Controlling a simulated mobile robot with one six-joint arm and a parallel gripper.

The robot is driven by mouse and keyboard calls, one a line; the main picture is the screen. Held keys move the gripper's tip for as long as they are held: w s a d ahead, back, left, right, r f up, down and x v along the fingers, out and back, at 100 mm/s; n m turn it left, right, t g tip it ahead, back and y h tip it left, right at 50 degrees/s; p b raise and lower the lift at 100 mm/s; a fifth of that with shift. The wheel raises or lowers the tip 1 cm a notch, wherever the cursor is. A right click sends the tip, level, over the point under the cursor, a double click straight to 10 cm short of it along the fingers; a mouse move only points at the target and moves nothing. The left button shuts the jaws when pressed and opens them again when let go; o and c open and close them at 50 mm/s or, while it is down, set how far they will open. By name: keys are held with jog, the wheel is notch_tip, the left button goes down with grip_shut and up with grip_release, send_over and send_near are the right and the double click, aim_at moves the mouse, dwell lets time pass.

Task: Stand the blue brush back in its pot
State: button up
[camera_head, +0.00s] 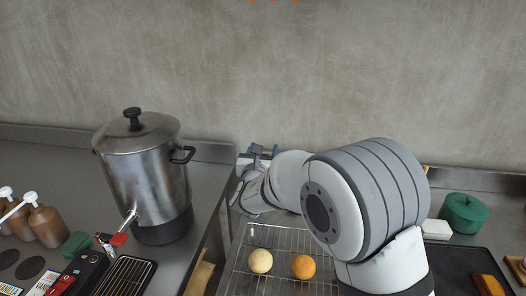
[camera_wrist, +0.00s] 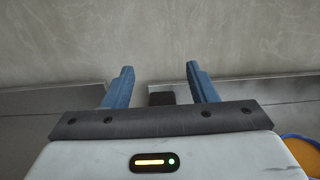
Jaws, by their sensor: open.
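My gripper (camera_wrist: 160,80) has two blue fingers spread wide apart in the wrist view, with nothing held between them. In the head view my gripper (camera_head: 260,150) is near the back wall, right of the steel urn, and partly hidden by my own arm. A small dark block-like thing (camera_wrist: 161,98) shows between and beyond the fingers in the wrist view; I cannot tell what it is. I cannot make out the blue brush or its pot in either view; my arm hides part of the counter.
A steel urn (camera_head: 145,185) stands on the left counter. A wire rack (camera_head: 280,287) holds a pale ball (camera_head: 260,261) and an orange ball (camera_head: 303,266). A green lidded pot (camera_head: 466,213) is at right. An orange thing with a blue edge (camera_wrist: 303,152) shows at the wrist view's lower right.

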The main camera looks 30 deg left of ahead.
jog(key=shift+s, duration=0.1)
jog(key=b+v, duration=0.1)
jog(key=v, duration=0.6)
jog(key=shift+s+b, duration=0.3)
jog(key=shift+d, duration=0.1)
dwell(0.5)
